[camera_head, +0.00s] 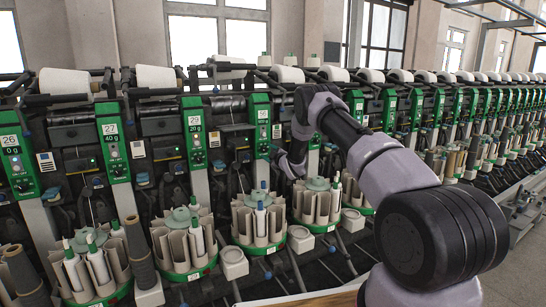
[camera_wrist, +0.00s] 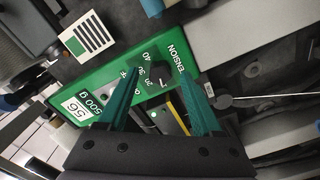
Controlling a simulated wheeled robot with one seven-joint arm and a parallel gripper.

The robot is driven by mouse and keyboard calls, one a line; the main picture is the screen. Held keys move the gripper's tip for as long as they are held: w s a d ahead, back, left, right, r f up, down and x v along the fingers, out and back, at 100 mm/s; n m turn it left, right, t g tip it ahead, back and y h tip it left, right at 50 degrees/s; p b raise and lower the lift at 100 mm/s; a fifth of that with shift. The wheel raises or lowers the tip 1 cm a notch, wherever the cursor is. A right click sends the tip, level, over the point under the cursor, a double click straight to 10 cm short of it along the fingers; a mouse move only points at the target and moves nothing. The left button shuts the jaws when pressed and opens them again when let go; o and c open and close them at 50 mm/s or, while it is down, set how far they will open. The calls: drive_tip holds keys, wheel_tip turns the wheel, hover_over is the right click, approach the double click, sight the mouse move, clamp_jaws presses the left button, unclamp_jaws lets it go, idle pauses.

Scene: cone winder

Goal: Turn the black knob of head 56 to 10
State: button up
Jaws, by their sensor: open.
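The green panel of head 56 (camera_wrist: 110,83) fills the middle of the wrist view, turned so its print is nearly upside down. It shows "56", "500 g", "TENSION" and a number scale. The black knob (camera_wrist: 153,88) sits on it between the two green fingers of my gripper (camera_wrist: 159,76). The fingers stand apart on either side of the knob; I cannot tell whether they touch it. The number the knob points to is not clear. In the head view, the head 56 panel (camera_head: 262,115) is small, with my gripper (camera_head: 283,160) close to its lower end.
Bobbin carousels (camera_head: 258,220) stand below.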

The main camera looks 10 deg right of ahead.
drive_tip(key=v, duration=0.9)
drive_tip(key=shift+s, duration=0.2)
wheel_tip(320, 180, up, 11)
drive_tip(key=d+m+h, duration=0.2)
drive_tip(key=d+m, duration=0.1)
drive_tip(key=m, duration=0.1)
drive_tip(key=s+d+r+m+g+h, duration=0.2)
drive_tip(key=s+r+m, duration=0.2)
drive_tip(key=s+r, duration=0.45)
drive_tip(key=s+d+r+m+g+h, duration=0.2)
drive_tip(key=s+r+m, duration=0.1)
drive_tip(key=s+r, duration=0.55)
drive_tip(key=s+a+m+g, duration=0.1)
drive_tip(key=s+m+g, duration=0.1)
drive_tip(key=s, duration=1.1)
drive_tip(key=s+a+r+m+g+y, duration=0.1)
drive_tip(key=s+a+m+g, duration=0.1)
drive_tip(key=s, duration=1.1)
drive_tip(key=s+a+r+m+g+y, duration=0.1)
drive_tip(key=s+m, duration=0.3)
drive_tip(key=s, duration=0.8)
drive_tip(key=shift+s+a+g, duration=0.35)
drive_tip(key=shift+s+g, duration=0.05)
drive_tip(key=shift+g, duration=0.1)
